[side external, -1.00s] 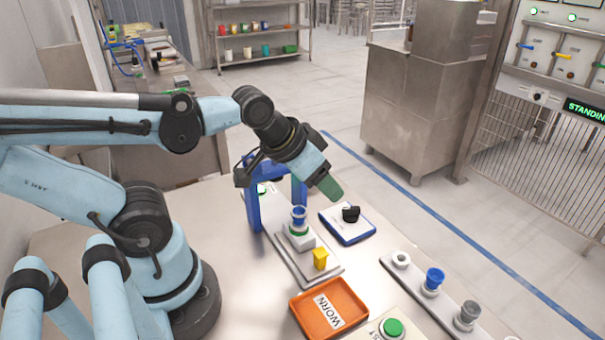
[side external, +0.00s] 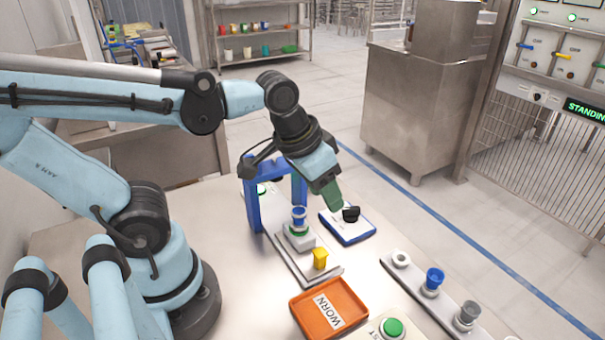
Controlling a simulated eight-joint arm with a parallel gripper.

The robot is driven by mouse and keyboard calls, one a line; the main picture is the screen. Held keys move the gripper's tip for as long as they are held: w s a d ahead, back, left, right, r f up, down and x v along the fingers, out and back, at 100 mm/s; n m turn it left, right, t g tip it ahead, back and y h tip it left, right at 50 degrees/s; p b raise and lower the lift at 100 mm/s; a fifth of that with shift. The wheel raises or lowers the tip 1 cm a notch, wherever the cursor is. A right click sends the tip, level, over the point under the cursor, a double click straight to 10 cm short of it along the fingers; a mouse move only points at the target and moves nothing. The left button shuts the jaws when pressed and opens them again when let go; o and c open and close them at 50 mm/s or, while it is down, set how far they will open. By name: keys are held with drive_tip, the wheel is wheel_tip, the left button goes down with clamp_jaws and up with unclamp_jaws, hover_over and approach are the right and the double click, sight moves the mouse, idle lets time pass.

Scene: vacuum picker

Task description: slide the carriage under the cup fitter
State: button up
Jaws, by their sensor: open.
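The carriage (side external: 300,241) is a pale block with a green ring, on a grey slide plate (side external: 286,256). A blue cup (side external: 299,217) stands on it. A yellow block-like grip (side external: 320,259) stands at the near end of the plate; I cannot tell if it joins the carriage. The cup fitter appears to be the blue arch frame (side external: 252,205) over the far part of the plate; the carriage is in front of it. My gripper (side external: 335,198), with green fingers, is open, above and right of the carriage, near the blue-edged pad. The gap between its fingers is hidden.
The blue-edged pad (side external: 345,232) holds a black part (side external: 351,214). An orange tray (side external: 357,300) marked WORN lies at the front. A green button (side external: 391,327) is beside it. A rack at right holds a white ring (side external: 400,259), blue cup (side external: 434,280) and grey cup (side external: 468,316).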

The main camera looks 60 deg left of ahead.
sight(320, 254)
drive_tip(key=s+d+g, duration=0.2)
drive_tip(key=d+g, duration=0.2)
drive_tip(key=g, duration=0.1)
drive_tip(key=shift+s+a+f, duration=0.1)
drive_tip(key=shift+a+f, duration=0.05)
drive_tip(key=shift+f, duration=2.7)
drive_tip(key=shift+s+a+f, duration=0.1)
drive_tip(key=shift+f, duration=2.7)
clamp_jaws()
